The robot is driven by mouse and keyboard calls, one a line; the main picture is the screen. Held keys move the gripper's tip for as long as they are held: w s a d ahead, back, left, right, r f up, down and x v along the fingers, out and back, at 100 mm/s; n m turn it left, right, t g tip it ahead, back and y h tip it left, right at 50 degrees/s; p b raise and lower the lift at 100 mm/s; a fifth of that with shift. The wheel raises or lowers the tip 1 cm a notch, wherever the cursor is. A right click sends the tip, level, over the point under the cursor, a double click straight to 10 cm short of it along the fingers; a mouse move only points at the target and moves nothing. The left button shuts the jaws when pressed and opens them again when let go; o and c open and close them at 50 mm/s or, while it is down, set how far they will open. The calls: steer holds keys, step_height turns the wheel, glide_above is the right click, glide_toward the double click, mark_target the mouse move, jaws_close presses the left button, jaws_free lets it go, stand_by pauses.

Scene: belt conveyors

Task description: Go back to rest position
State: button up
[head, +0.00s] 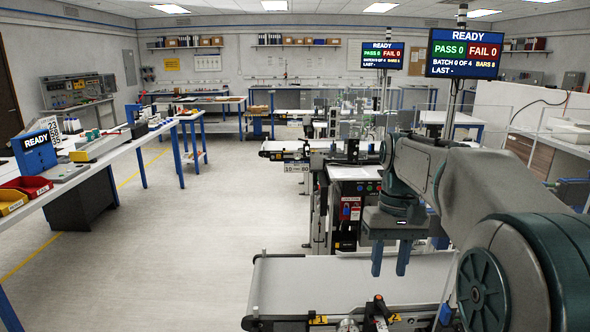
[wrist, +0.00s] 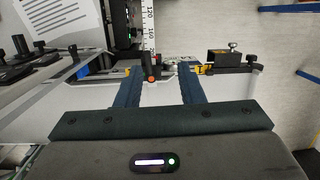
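My gripper (head: 390,259) hangs from my arm at the right of the head view, its two blue fingers pointing down above the near belt conveyor (head: 290,285). The fingers are spread apart with nothing between them. In the wrist view my gripper (wrist: 157,72) also shows open and empty. Beyond the fingertips there is a black clamp lever with an orange end (wrist: 152,78) at the conveyor's edge. The wrist view also shows a ruler (wrist: 149,25) with printed numbers.
A second conveyor (head: 295,146) stands farther back. Status screens (head: 465,53) reading READY stand at the right. A long workbench (head: 105,160) with a yellow bin (head: 11,202) and a red bin (head: 28,187) is at the left. The floor (head: 200,225) between bench and conveyors is clear.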

steer(key=s+a+f+t, duration=0.1)
steer(key=s+f, duration=0.3)
steer(key=s, duration=0.4)
steer(key=s+a+f+t, duration=0.2)
steer(key=s+f+t, duration=0.2)
steer(key=s, duration=0.4)
steer(key=shift+f+m+t+h, duration=0.3)
steer(key=shift+f, duration=0.35)
steer(key=shift+s+a, duration=0.15)
